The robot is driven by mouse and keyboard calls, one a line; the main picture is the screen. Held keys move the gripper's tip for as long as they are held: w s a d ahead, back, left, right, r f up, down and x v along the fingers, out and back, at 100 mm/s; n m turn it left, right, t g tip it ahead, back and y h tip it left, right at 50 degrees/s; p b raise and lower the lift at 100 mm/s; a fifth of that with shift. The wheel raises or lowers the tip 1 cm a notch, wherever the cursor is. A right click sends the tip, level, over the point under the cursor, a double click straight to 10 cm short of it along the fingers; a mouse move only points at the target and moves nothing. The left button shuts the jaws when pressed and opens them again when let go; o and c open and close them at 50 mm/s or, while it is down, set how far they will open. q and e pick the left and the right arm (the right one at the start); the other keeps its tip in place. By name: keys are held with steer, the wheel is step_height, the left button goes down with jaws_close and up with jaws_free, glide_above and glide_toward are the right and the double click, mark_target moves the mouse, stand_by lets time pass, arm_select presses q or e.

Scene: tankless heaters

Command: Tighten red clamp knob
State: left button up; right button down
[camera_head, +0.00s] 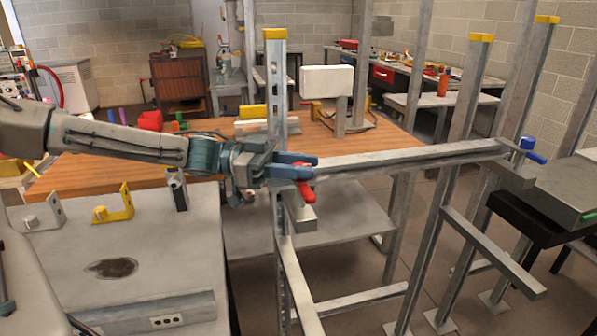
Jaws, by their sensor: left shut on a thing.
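The red clamp knob (307,192) shows just below and beside my left gripper's fingertips, at the joint of an upright metal post and a horizontal rail. My left gripper (306,167), with blue fingers, reaches in from the left and is shut on the knob. The fingers hide part of the knob and the clamp behind it. The horizontal rail (410,157) runs right from this joint to a second clamp with a blue knob (532,151). My right gripper is not in view.
The yellow-capped upright post (276,85) stands right at my left gripper. A grey bench (150,240) with a yellow bracket (115,205) lies below my left arm. A wooden table (90,178) is behind. More posts and low crossbars stand to the right.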

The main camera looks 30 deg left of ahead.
arm_select(q)
steer(key=shift+s+d+f, duration=0.1)
steer(key=shift+f, duration=0.05)
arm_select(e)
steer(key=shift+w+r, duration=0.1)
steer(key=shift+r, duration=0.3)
arm_select(q)
steer(key=o, duration=0.7)
steer(key=shift+o, duration=1.3)
steer(key=shift+d, duration=0.1)
